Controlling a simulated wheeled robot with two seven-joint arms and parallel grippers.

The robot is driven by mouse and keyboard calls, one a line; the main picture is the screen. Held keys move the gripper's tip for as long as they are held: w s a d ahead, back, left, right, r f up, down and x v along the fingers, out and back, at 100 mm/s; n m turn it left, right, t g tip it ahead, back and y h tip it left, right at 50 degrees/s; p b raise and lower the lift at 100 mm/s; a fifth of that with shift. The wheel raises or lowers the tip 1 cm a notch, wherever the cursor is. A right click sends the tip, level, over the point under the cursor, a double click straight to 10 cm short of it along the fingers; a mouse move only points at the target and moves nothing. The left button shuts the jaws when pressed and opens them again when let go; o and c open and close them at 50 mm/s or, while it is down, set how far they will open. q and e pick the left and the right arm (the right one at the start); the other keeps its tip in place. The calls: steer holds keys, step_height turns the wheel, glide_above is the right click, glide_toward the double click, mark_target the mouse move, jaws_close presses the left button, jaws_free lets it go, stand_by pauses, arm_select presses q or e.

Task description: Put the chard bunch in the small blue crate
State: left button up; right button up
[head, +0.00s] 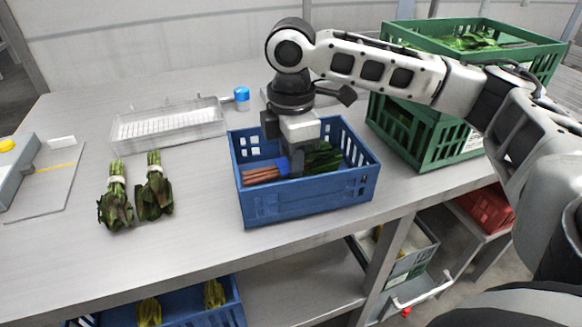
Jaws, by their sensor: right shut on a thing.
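The small blue crate (310,203) stands on the metal table in the middle of the head view. The chard bunch (261,174) lies lengthwise inside it, with reddish-brown stems to the left, a blue band and dark green leaves to the right. My right gripper (291,166) reaches down into the crate from above and is shut on the chard bunch near the band. The gripper hides the middle of the bunch, and the crate's front wall hides whether it touches the floor. My left gripper is not in view.
Two bunches with pale bands, one (115,200) left of the other (154,190), lie left of the crate. A clear tray (168,125) and a blue-capped item (242,97) stand behind. Stacked green crates (425,135) stand close on the right. The table's front is clear.

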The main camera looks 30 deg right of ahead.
steer(key=shift+f, duration=0.7)
steer(key=shift+f, duration=0.1)
steer(key=o, duration=1.1)
steer(key=shift+f, duration=0.1)
